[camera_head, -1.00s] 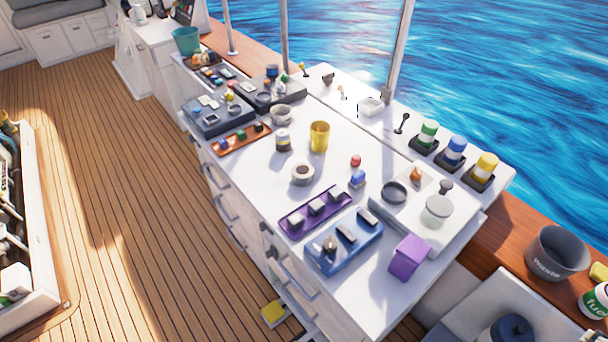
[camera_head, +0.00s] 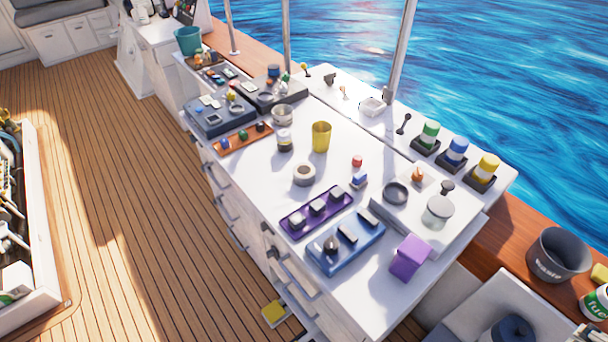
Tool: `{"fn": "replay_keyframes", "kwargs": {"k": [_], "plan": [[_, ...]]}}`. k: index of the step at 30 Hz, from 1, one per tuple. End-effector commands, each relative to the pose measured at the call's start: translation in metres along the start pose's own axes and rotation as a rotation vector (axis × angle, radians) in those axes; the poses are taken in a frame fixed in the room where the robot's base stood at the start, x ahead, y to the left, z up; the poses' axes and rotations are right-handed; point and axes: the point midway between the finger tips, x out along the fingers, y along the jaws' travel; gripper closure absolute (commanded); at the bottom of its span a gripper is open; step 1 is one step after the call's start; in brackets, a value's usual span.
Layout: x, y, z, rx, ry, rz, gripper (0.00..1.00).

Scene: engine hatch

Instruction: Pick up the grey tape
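A short roll with a pale grey outside and a brown core (camera_head: 304,175) looks like the grey tape. It lies flat on the white counter (camera_head: 262,180), near the middle, with clear space around it. A darker grey ring (camera_head: 396,194) lies on a raised white panel to the right. My gripper is not in view.
A purple tray (camera_head: 290,225) and a blue tray (camera_head: 322,262) with small items lie in front of the roll. A yellow cup (camera_head: 321,137), a jar (camera_head: 284,141) and an orange tray (camera_head: 232,142) stand behind it. A purple box (camera_head: 408,257) is near the front corner.

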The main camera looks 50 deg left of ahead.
Motion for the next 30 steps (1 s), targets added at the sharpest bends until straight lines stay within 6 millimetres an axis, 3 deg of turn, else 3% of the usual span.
{"fn": "replay_keyframes", "kwargs": {"k": [11, 30], "plan": [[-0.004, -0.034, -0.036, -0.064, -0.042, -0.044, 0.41], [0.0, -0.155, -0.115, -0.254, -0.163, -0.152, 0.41]]}}
